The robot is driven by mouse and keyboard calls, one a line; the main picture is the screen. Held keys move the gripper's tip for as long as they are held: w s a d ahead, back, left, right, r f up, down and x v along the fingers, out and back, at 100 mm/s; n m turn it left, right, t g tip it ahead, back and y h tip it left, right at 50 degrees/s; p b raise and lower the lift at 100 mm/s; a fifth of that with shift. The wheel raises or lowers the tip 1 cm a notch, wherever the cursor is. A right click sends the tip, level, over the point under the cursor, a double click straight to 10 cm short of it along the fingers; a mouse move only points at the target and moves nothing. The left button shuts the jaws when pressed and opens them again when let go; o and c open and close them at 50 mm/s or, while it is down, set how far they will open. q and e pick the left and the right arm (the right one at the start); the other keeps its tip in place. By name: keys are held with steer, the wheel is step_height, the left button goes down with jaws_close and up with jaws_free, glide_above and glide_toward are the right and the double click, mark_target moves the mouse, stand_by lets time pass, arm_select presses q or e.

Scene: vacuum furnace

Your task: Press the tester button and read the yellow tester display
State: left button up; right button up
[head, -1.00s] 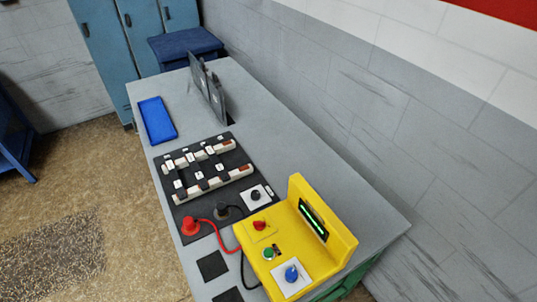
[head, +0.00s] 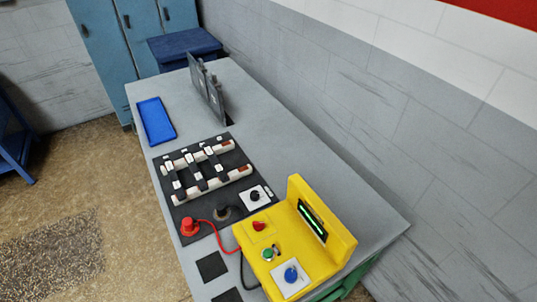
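The yellow tester (head: 335,243) stands at the near end of the grey bench. Its upright back panel carries a dark display (head: 312,221) with a lit green strip; the characters are too small to read. On its lower face are a red knob (head: 259,227), a round green button (head: 267,254) and a blue knob (head: 291,274) on a white plate. A red lead (head: 228,240) and a black lead run from the tester's left side. The red lead reaches a red plug (head: 189,227) on the black board. Neither of my grippers is in view.
The black board (head: 178,216) holds white rails bridged by dark bars, and a dark knob (head: 254,196) on a white plate. The bench top (head: 290,150) right of the board is clear, beside the wall.

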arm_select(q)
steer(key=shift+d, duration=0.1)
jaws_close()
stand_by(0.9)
